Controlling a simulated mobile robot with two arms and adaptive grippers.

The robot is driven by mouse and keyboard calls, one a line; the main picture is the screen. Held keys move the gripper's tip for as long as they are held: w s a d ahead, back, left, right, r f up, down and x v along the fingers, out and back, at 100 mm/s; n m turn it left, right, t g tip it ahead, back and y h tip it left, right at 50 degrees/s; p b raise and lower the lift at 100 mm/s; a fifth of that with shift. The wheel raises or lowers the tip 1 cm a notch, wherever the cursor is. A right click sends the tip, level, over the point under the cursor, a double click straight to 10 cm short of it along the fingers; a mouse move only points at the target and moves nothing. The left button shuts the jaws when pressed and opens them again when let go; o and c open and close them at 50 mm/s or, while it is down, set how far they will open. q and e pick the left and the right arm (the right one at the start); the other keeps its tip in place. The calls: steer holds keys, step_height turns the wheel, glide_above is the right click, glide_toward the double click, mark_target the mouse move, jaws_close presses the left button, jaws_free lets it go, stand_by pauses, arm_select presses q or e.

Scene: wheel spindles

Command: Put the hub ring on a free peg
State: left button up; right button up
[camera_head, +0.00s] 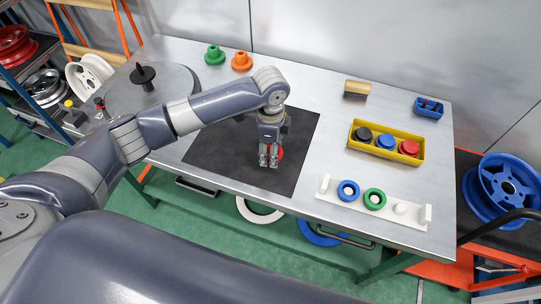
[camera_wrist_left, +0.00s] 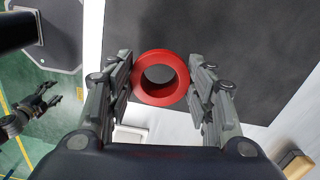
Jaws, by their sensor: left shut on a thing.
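The red hub ring (camera_wrist_left: 161,78) sits between the two fingers of my left gripper (camera_wrist_left: 160,84) in the left wrist view. That gripper is shut on it from both sides, with its hole facing the camera. In the head view my left gripper (camera_head: 268,161) is over the black mat, and part of the red ring (camera_head: 279,153) shows beside its fingers. A white peg board (camera_head: 330,196) lies at the table's front right. It carries a blue ring (camera_head: 348,190), a green ring (camera_head: 374,199) and a bare white peg (camera_head: 400,208). My right gripper (camera_wrist_left: 50,95) appears small in the wrist view, its fingertips apart.
A yellow bin (camera_head: 386,153) with black, blue and red parts stands behind the board. A wooden block (camera_head: 357,88) and a blue box (camera_head: 428,107) are farther back. Green and orange hubs (camera_head: 242,61) stand at the back left. Bare table lies between mat and bin.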

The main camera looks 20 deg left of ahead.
arm_select(q)
steer(key=s+d+b, duration=0.1)
steer(key=s+d, duration=0.1)
steer(key=s, duration=0.5)
steer(key=s+d+r+b, duration=0.1)
steer(key=s+d, duration=0.1)
steer(key=s, duration=0.6)
steer(key=shift+s+d, duration=0.1)
